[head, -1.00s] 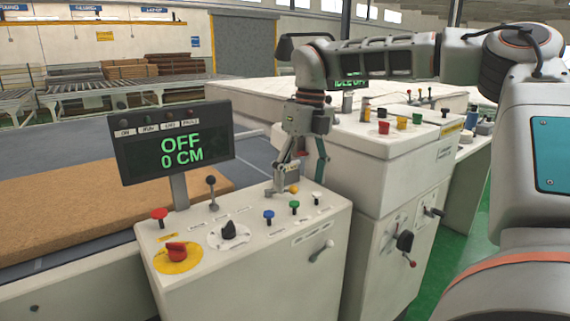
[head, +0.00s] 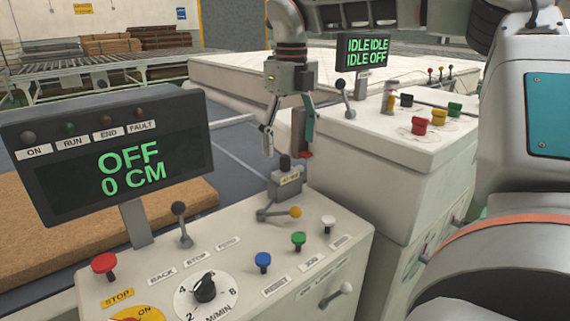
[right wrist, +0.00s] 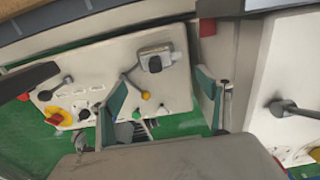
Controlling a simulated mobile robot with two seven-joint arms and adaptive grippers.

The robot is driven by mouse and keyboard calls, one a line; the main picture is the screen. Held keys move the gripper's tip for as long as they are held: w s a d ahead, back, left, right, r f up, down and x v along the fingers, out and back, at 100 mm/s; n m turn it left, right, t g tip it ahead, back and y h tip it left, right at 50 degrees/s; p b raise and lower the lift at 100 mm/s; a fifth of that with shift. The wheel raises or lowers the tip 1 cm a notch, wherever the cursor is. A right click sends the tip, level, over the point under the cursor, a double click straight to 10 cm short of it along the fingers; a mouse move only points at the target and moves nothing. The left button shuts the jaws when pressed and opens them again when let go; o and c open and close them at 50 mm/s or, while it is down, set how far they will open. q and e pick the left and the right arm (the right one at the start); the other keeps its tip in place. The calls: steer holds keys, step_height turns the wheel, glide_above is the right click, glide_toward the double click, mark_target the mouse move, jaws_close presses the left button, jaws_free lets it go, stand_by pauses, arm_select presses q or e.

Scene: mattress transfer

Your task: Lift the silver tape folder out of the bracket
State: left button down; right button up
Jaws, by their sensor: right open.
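The silver tape folder (head: 286,184) is a small grey metal box with a label and a dark knob on top. It sits at the back edge of the white control panel, behind the lever with the yellow knob. I cannot make out the bracket apart from it. My right gripper (head: 286,152) points down just above the folder, its fingers apart on either side of the dark knob and empty. In the right wrist view the folder (right wrist: 157,60) shows beyond and between the spread teal-padded fingers (right wrist: 162,76). My left gripper is not in view.
The white control panel (head: 330,262) carries a yellow-knobbed lever (head: 295,211), blue, green, red and white buttons and a dial. A display (head: 108,152) reading OFF 0 CM stands at left. A second white console (head: 385,150) stands close on the right.

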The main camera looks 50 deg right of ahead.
mark_target(289, 166)
steer(key=shift+w+d, duration=0.15)
steer(key=shift+w+d+f, duration=0.1)
steer(key=shift+f, duration=1)
steer(key=f, duration=0.5)
steer(key=shift+w+d+f+b, duration=0.1)
steer(key=shift+w+f+b, duration=0.2)
steer(key=shift+w+b, duration=0.05)
steer(key=shift+r, duration=0.1)
steer(key=shift+c, duration=0.2)
steer(key=c, duration=1.3)
steer(key=shift+c, duration=0.3)
step_height(289, 166, up, 20)
steer(key=p, duration=0.2)
